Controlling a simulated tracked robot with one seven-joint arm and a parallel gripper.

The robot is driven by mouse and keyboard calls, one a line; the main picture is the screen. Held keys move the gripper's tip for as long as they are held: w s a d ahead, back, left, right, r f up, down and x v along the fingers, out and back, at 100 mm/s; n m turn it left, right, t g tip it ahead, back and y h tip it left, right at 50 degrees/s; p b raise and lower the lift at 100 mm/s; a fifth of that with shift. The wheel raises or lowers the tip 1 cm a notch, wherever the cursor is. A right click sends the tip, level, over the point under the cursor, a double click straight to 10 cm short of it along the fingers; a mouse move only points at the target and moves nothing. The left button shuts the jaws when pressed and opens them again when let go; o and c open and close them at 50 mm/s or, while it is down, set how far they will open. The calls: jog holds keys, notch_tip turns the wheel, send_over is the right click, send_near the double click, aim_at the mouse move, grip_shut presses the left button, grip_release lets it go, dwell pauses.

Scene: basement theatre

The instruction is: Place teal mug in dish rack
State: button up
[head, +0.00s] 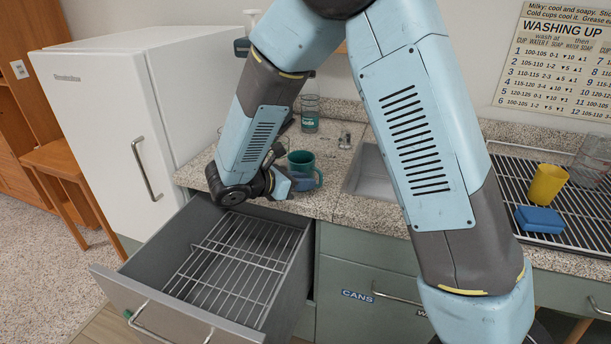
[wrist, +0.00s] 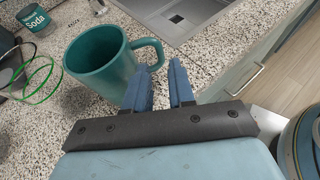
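The teal mug (head: 301,160) stands upright on the speckled counter, left of the sink. In the wrist view the teal mug (wrist: 100,68) has its handle turned right, toward my gripper. My gripper (head: 292,183) is low over the counter, just in front of the mug. In the wrist view its two blue fingers (wrist: 160,72) are apart, with the handle's outer end at or just beyond the gap; I cannot tell whether they touch. A wire rack (head: 222,272) lies in the open drawer. Another dark slatted rack (head: 505,190) is on the counter at right. Either could be the dish rack.
A yellow cup (head: 549,184) and a blue sponge (head: 540,219) are on the right rack. The sink (head: 372,176) lies between. A bottle (head: 310,105) stands behind the mug. A white fridge (head: 110,100) bounds the left.

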aim_at(320, 181)
jog(key=x, duration=0.5)
jog(key=shift+d, duration=0.15)
grip_shut()
dwell(0.4)
